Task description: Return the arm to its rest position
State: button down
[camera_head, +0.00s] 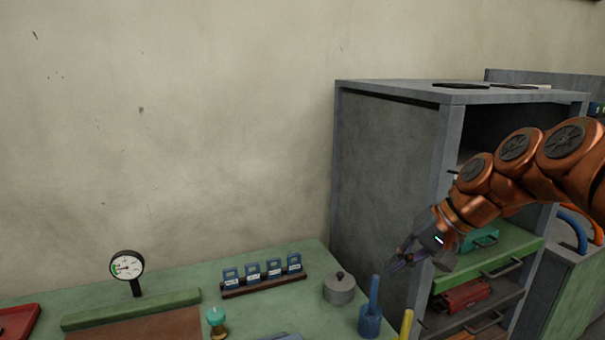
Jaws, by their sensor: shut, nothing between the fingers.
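My gripper (393,266) is at the end of my orange arm, which comes in from the right edge. The fingers point down and to the left and look shut, with nothing seen between them. The gripper hangs in front of the grey cabinet's side, above the right end of the green workbench (295,312). It appears apart from the things on the bench. My arm passes in front of the cabinet's open shelves and hides part of them.
The grey cabinet (385,170) holds a green drawer (490,268) and a red box (466,296). On the bench stand a blue-handled tool (371,318), a grey lidded pot (339,288), a rack of blue tags (263,284) and a dial gauge (127,266). The wall above is clear.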

jog(key=s+a+f+n+g+h, duration=0.1)
jog(key=s+a+f, duration=0.15)
jog(key=s, duration=0.35)
jog(key=s+a+f+n+g+h, duration=0.1)
jog(key=s+f+h, duration=0.1)
jog(key=s+f, duration=0.35)
jog(key=s+d+f+g+h, duration=0.1)
jog(key=s+f, duration=0.1)
jog(key=s, duration=0.4)
jog(key=s+d+f+n+h, duration=0.1)
jog(key=s+d+f, duration=0.1)
jog(key=s, duration=0.4)
jog(key=s+d+f+g+h, duration=0.1)
jog(key=s+f, duration=0.2)
jog(key=s, duration=0.2)
jog(key=shift+s+d+f+g, duration=0.15)
jog(key=shift+s+f+g, duration=0.15)
jog(key=shift+s+f, duration=0.1)
